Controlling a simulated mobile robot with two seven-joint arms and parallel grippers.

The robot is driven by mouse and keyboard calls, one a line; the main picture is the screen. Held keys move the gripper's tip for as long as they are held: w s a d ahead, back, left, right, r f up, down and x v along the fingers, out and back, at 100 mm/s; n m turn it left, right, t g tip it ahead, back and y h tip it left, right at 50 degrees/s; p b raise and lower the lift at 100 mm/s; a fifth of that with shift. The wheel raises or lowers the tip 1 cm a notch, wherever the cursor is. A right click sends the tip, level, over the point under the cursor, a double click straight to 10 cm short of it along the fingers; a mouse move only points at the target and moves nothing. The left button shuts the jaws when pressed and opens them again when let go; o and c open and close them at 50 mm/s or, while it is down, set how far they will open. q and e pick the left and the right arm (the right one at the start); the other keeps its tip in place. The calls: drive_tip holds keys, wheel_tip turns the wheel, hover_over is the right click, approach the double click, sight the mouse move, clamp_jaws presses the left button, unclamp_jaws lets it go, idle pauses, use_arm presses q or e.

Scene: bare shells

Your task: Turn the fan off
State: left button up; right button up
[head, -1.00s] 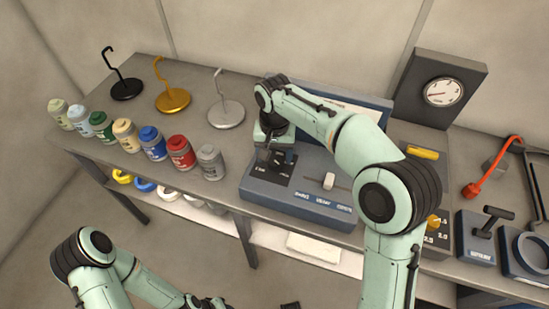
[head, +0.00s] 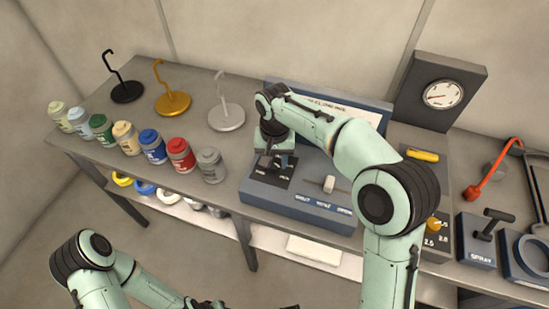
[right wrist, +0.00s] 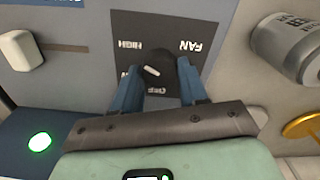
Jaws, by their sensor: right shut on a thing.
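The fan control is a black square panel (right wrist: 187,30) with a round dark knob (right wrist: 152,63); the right wrist view shows it turned round, with FAN, HIGH and OFF printed on it. Another label is partly covered by a finger. A short white mark on the knob lies on the side toward OFF; I cannot tell the exact setting. My right gripper (right wrist: 158,78) is shut on the knob, one blue finger on each side. In the head view my right gripper (head: 274,160) is over the panel at the console's left. My left gripper (head: 290,307) is barely in view at the bottom edge.
The blue console (head: 290,203) also has a pale slider (head: 328,184). Paint cans (head: 180,155) and hook stands (head: 226,116) stand left on the bench. A gauge (head: 443,94) and a SPRAY lever box (head: 481,240) are at the right.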

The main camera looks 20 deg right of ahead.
drive_tip(key=n+p, duration=0.1)
drive_tip(key=n, duration=0.2)
drive_tip(key=shift+r, duration=0.1)
drive_tip(key=n+p, duration=0.2)
drive_tip(key=n, duration=0.2)
drive_tip(key=n+p, duration=0.1)
drive_tip(key=n, duration=0.2)
drive_tip(key=shift+n, duration=0.4)
drive_tip(key=n+p, duration=0.1)
drive_tip(key=n, duration=0.2)
drive_tip(key=shift+n, duration=0.3)
drive_tip(key=n, duration=0.3)
drive_tip(key=shift+n, duration=0.3)
use_arm(q)
drive_tip(key=w+r+t, duration=0.1)
drive_tip(key=w+r, duration=0.6)
drive_tip(key=shift+r, duration=0.25)
use_arm(e)
drive_tip(key=n, duration=0.5)
drive_tip(key=shift+n, duration=0.4)
drive_tip(key=o, duration=1.1)
